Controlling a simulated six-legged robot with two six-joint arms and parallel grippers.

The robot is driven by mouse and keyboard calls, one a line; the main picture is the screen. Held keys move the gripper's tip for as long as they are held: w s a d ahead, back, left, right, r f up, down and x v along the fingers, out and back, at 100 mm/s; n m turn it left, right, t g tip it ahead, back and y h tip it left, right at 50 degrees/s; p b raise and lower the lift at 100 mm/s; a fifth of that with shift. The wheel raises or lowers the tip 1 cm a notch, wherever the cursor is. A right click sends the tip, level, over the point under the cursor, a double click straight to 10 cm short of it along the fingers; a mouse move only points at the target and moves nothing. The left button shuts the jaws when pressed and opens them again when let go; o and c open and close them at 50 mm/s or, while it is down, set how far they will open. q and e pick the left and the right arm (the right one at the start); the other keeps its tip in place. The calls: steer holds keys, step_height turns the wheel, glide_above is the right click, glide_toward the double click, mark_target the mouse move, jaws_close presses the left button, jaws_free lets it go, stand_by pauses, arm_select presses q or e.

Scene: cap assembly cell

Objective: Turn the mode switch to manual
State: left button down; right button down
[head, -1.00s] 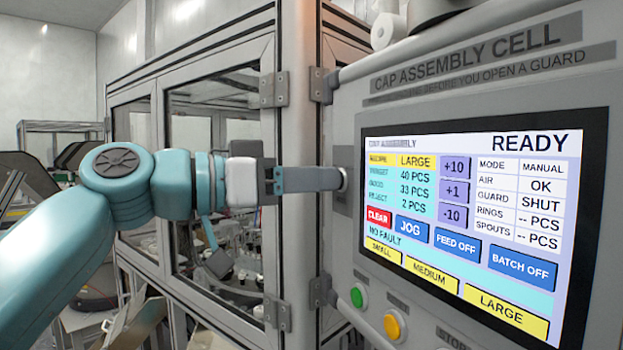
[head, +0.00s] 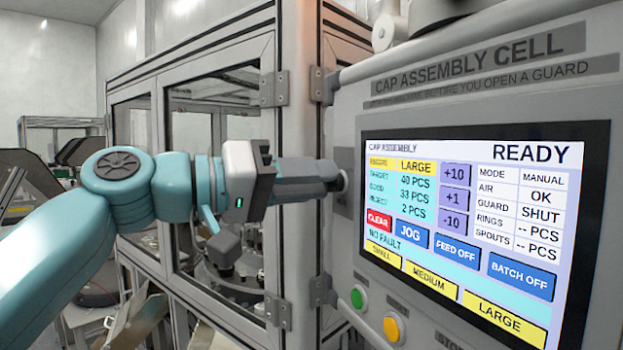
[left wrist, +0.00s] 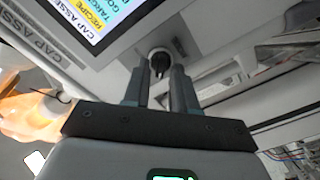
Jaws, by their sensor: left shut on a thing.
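The mode switch (left wrist: 159,62) is a small dark knob in a round light collar on the panel's left side. In the head view my left gripper (head: 338,178) reaches from the left to the panel's left edge, and its fingers hide most of the knob. In the left wrist view the two fingers of my left gripper (left wrist: 160,82) stand on either side of the knob, shut on it. The screen (head: 470,235) reads MODE MANUAL and READY. My right gripper is not in view.
Below the screen are a green button (head: 358,298) and a yellow button (head: 394,328). A glazed guard door (head: 216,92) with a grey frame stands behind my left arm. The panel housing (head: 345,110) rises close beside the fingers.

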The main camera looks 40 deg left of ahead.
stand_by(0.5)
arm_select(q)
steer(key=c, duration=1.2)
jaws_free()
steer(key=shift+s, duration=0.2)
steer(key=shift+w, duration=0.2)
steer(key=b+v, duration=0.4)
steer(key=v, duration=1.2)
steer(key=shift+s+a, duration=0.2)
steer(key=shift+s, duration=0.15)
